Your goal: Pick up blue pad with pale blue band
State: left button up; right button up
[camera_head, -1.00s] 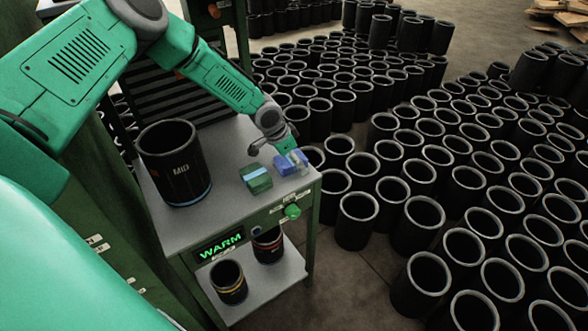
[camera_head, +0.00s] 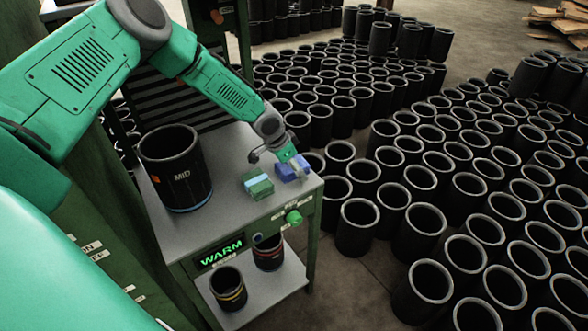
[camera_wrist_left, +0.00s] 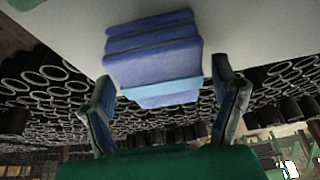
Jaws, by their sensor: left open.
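The blue pad (camera_wrist_left: 152,58) with its pale blue band (camera_wrist_left: 160,91) lies on the grey table top, near its right edge; it also shows in the head view (camera_head: 286,173). My left gripper (camera_head: 296,166) is over the blue pad. In the left wrist view my left gripper (camera_wrist_left: 168,95) is open, with one finger on each side of the banded end, and gaps show between fingers and pad. A green pad (camera_head: 258,186) with a pale band lies just left of the blue pad. My right gripper is not in view.
A large black sleeve marked MID (camera_head: 175,168) stands on the grey table (camera_head: 215,215). A green knob (camera_head: 294,217) and a lit WARM display (camera_head: 220,250) are on the table's front. Two smaller sleeves stand on the lower shelf (camera_head: 250,295). Many black sleeves (camera_head: 425,215) crowd the floor to the right.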

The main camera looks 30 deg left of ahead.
pick_arm(q)
jog(key=shift+a+f, duration=0.2)
jog(key=shift+a, duration=0.3)
jog(key=c, duration=1.3)
jog(key=shift+d, duration=0.2)
jog(key=shift+c, duration=0.2)
jog(key=shift+d+r, duration=0.2)
jog(key=shift+d, duration=0.1)
jog(key=shift+r, duration=0.15)
jog(key=r, duration=0.9)
jog(key=shift+a+r, duration=0.2)
jog(key=shift+a, duration=0.05)
jog(key=shift+d+r, duration=0.2)
jog(key=shift+r, duration=0.15)
